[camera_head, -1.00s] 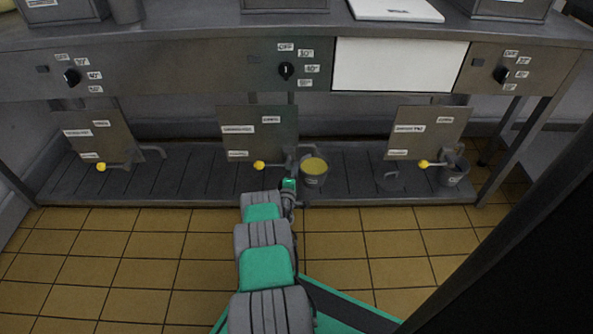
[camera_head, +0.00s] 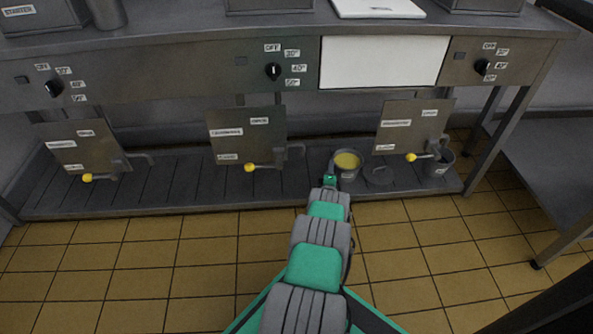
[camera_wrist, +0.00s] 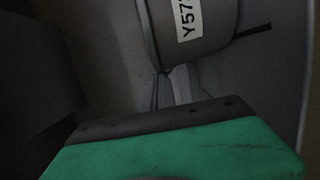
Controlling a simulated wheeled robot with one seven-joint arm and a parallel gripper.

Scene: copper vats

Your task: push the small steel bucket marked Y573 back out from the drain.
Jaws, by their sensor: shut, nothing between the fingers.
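The small steel bucket (camera_head: 348,174) holds yellow liquid and stands upright on the slatted drain trough, right of the middle valve's spout. The wrist view shows its grey wall (camera_wrist: 205,42) close up, with a white label reading Y57 and a last character cut off. My gripper (camera_head: 330,181) is low at the bucket's near left side, shut and empty. Its dark edge (camera_wrist: 160,122) shows below the bucket in the wrist view. I cannot tell whether the two touch; the fingertips are hardly visible.
The drain trough (camera_head: 180,190) runs under the bench. Yellow-knobbed valve levers (camera_head: 250,167) jut out above the trough. Tiled floor lies in front.

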